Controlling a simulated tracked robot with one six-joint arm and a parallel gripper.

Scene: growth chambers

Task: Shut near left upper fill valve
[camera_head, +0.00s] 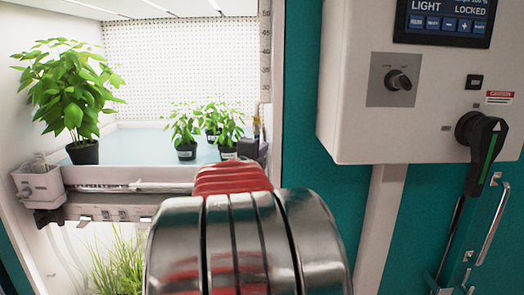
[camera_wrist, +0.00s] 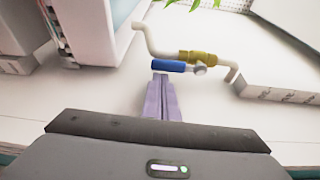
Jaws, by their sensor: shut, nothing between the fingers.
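In the wrist view, a fill valve with a brass body (camera_wrist: 198,57) sits on a bent cream pipe (camera_wrist: 150,43). Its blue lever handle (camera_wrist: 169,66) points left from a round grey hub and lies roughly along the pipe's middle run. My gripper (camera_wrist: 161,80) is shut and empty, its purple fingers pointing at the handle's left end. The tips are very close to the handle; I cannot tell whether they touch. In the head view my arm covers the gripper, and the valve cannot be made out clearly.
The head view shows a lit chamber with an upper tray (camera_head: 130,173), a large potted plant (camera_head: 75,95) and small potted plants (camera_head: 205,128). A control box (camera_head: 350,125) with a black rotary handle (camera_head: 482,150) hangs at right. In the wrist view a white ledge (camera_wrist: 277,91) lies right of the valve.

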